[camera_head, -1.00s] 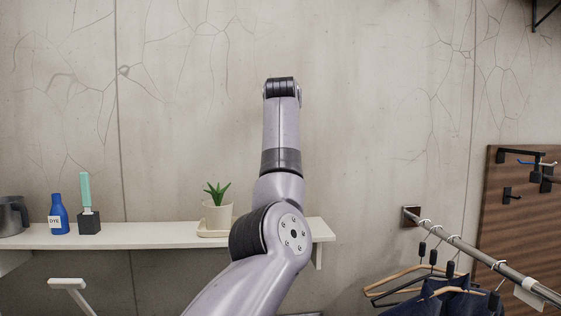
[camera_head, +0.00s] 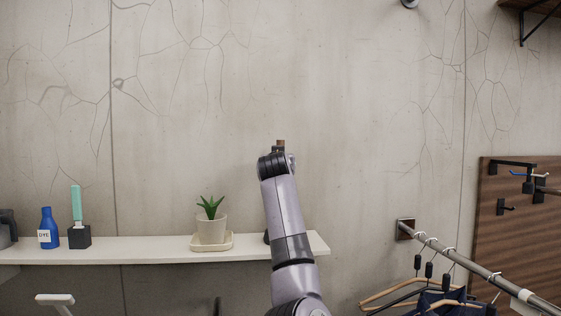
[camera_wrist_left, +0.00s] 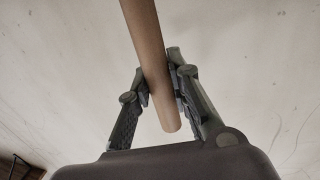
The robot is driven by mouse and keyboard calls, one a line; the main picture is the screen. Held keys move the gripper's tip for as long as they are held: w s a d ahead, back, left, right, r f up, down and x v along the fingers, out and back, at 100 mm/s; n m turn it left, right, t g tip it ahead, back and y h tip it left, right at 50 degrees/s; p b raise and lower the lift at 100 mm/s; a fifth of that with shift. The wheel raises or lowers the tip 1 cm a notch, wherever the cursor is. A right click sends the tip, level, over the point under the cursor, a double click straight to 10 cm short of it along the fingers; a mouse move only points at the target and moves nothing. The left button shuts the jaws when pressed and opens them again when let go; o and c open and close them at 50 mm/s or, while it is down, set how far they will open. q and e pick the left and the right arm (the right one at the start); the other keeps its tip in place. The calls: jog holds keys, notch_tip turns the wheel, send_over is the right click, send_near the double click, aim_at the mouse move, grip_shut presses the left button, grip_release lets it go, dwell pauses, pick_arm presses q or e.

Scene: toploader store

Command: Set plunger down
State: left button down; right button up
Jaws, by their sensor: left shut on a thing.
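My left gripper (camera_wrist_left: 159,80) is shut on the plunger's round wooden handle (camera_wrist_left: 146,38) in the left wrist view. The handle's rounded end sticks out just past the fingers, and its other end leaves the top of the picture. In the head view, a small brown tip of the handle (camera_head: 281,143) shows above the end of my left arm. A dark edge (camera_head: 267,237) shows beside my arm at shelf height; it may be the plunger's cup, but my arm hides most of it. My right gripper is not in view.
A white wall shelf (camera_head: 150,250) holds a potted plant (camera_head: 211,224), a blue dye bottle (camera_head: 48,229), a green-handled brush in a dark block (camera_head: 79,229) and a grey metal jug (camera_head: 6,228). A clothes rail (camera_head: 455,258) with hangers is at the right.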

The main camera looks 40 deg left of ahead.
pick_arm(q)
jog(key=shift+s, duration=0.1)
jog(key=c, duration=1.5)
grip_release()
jog(key=shift+f, duration=0.1)
jog(key=shift+r+b+v, duration=0.2)
jog(key=shift+b+v, duration=2.75)
jog(key=shift+v, duration=3.05)
jog(key=shift+d+f, duration=0.1)
